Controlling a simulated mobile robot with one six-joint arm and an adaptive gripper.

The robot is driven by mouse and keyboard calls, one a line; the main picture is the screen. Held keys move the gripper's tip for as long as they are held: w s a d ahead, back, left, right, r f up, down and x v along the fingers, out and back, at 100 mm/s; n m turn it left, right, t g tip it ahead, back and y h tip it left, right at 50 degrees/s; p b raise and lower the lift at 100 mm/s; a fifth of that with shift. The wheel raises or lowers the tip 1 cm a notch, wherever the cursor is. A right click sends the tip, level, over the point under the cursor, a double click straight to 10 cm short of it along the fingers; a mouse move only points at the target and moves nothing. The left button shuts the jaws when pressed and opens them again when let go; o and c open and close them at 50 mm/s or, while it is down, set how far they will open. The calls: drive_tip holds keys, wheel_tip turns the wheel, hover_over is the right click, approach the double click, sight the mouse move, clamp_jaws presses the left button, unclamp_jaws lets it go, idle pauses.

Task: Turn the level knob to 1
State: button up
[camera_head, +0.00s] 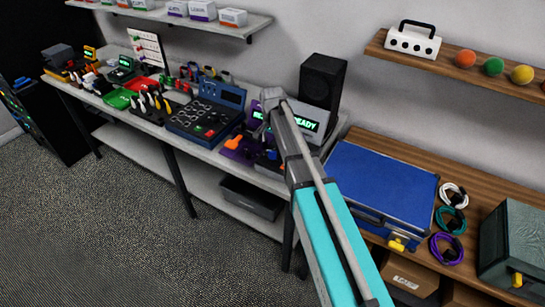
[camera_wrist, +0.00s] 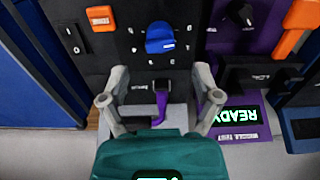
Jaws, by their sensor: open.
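A blue knob (camera_wrist: 160,38) sits on a black panel (camera_wrist: 190,75) in the wrist view, with small white marks around it. The marks are too small to read surely, so I cannot tell its setting or whether it is the level knob. My gripper (camera_wrist: 159,74) is open, its two grey fingers apart, just below the knob in the picture. A purple lever (camera_wrist: 161,104) on a small black mount shows between the fingers; I cannot tell if anything touches. In the head view my arm hides the gripper's fingers and the knob.
An orange switch (camera_wrist: 100,18) stands left of the knob; a black knob (camera_wrist: 240,14) is on a purple panel at right. A lit READY display (camera_wrist: 241,116) is beside the right finger. A black speaker (camera_head: 322,80) and blue case (camera_head: 380,180) flank the arm in the head view.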

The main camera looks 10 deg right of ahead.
sight(272, 151)
drive_tip(key=shift+f+b, duration=2.7)
drive_tip(key=shift+f, duration=0.3)
clamp_jaws()
drive_tip(key=shift+m, duration=0.4)
drive_tip(key=m, duration=0.3)
drive_tip(key=shift+m, duration=2)
